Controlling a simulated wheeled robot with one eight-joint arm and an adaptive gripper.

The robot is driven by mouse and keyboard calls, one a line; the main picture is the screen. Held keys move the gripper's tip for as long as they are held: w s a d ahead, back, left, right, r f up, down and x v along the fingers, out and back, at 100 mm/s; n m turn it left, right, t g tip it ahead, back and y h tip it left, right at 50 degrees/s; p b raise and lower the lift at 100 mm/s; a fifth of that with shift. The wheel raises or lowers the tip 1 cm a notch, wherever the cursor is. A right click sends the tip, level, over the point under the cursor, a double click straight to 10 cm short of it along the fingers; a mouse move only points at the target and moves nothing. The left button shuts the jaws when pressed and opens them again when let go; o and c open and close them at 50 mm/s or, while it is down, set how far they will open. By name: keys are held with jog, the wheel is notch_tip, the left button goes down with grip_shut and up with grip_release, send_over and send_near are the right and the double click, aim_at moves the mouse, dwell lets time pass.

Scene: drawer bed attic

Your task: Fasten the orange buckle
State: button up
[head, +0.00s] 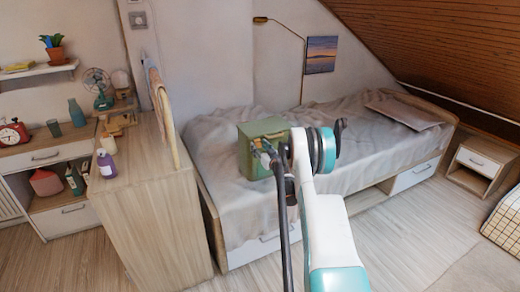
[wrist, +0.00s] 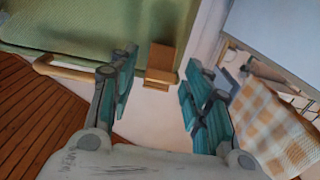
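A green box-like case (head: 262,127) sits on the bed near its left end. In the wrist view its green side (wrist: 100,25) fills the upper left, with a tan loop handle (wrist: 70,70) along its edge. The orange-brown buckle (wrist: 163,62) is at the case's edge, a flat tab with a narrower bar at its lower end. My gripper (wrist: 158,82) is open, its teal-padded fingers apart, with the buckle beyond and roughly between the fingertips. I see no contact with it. In the head view my gripper (head: 264,157) is in front of the case, and the buckle is hidden.
A nightstand (head: 482,165) is at the right. The floor (head: 410,225) in front is clear.

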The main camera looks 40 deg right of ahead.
jog(key=c, duration=0.8)
jog(key=shift+r, duration=0.1)
jog(key=shift+o, duration=0.2)
jog(key=shift+w+r+g+y+p, duration=0.1)
jog(key=shift+r+g+y+p, duration=0.2)
jog(key=shift+p, duration=0.2)
jog(key=shift+w+r+g+p, duration=0.2)
jog(key=shift+r+g+p, duration=0.05)
jog(key=shift+g+p, duration=0.3)
jog(key=shift+w+r+g+p, duration=0.2)
jog(key=shift+g+p, duration=0.2)
jog(key=shift+g, duration=0.25)
jog(key=shift+c, duration=0.2)
jog(key=shift+w+d+r+g+y+p, duration=0.15)
jog(key=shift+g+y+p, duration=0.2)
jog(key=shift+g, duration=0.25)
